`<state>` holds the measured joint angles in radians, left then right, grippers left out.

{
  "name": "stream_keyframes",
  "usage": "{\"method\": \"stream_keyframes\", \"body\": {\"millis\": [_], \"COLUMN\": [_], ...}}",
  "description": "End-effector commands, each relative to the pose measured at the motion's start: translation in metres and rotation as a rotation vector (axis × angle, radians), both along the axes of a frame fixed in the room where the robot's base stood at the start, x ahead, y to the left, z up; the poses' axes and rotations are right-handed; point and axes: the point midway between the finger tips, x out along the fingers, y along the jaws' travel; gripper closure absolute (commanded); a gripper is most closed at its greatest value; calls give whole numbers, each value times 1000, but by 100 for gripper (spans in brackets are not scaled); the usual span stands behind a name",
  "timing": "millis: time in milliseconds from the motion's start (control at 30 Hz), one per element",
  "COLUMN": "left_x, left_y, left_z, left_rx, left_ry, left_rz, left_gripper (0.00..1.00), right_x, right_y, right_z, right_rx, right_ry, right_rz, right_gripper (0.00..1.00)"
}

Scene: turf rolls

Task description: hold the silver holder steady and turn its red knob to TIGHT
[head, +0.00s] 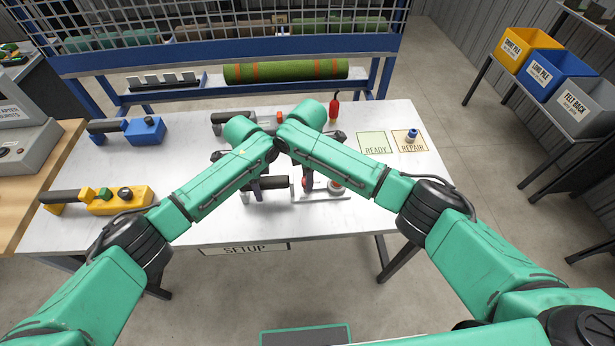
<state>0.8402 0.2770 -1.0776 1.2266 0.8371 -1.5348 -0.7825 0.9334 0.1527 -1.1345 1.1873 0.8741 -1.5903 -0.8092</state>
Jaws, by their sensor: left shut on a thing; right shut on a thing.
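The silver holder (330,198) lies near the front middle of the white table, with its black handle (275,182) pointing left. My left gripper (257,189) is shut on the black handle. My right gripper (309,184) is shut at the red knob (304,184), of which only a little red shows beside the fingers. A round part with red and white (336,186) sits on the holder just to the right. My arms cover much of the holder from above, and the knob's marking and setting cannot be read.
A yellow tool (120,203) and a blue tool (146,130) lie at the left of the table. READY (374,142) and REPAIR (401,136) mats lie at the right, with a small blue-and-white item (411,135) on REPAIR. A red screwdriver-like item (334,107) stands behind my arms.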

Motion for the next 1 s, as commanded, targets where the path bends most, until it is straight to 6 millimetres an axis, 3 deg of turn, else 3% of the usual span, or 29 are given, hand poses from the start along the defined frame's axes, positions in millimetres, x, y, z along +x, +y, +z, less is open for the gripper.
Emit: {"method": "stream_keyframes", "body": {"millis": [367,1000], "left_x": [-1,-1], "left_y": [1,1], "left_z": [-2,-2], "left_rx": [2,2], "left_ry": [3,3], "left_rz": [3,3], "left_gripper": [100,100], "right_x": [0,0], "right_y": [1,2], "right_z": [1,1], "right_rx": [2,4], "right_ry": [0,1], "right_rz": [-163,-755], "right_gripper": [100,100]}}
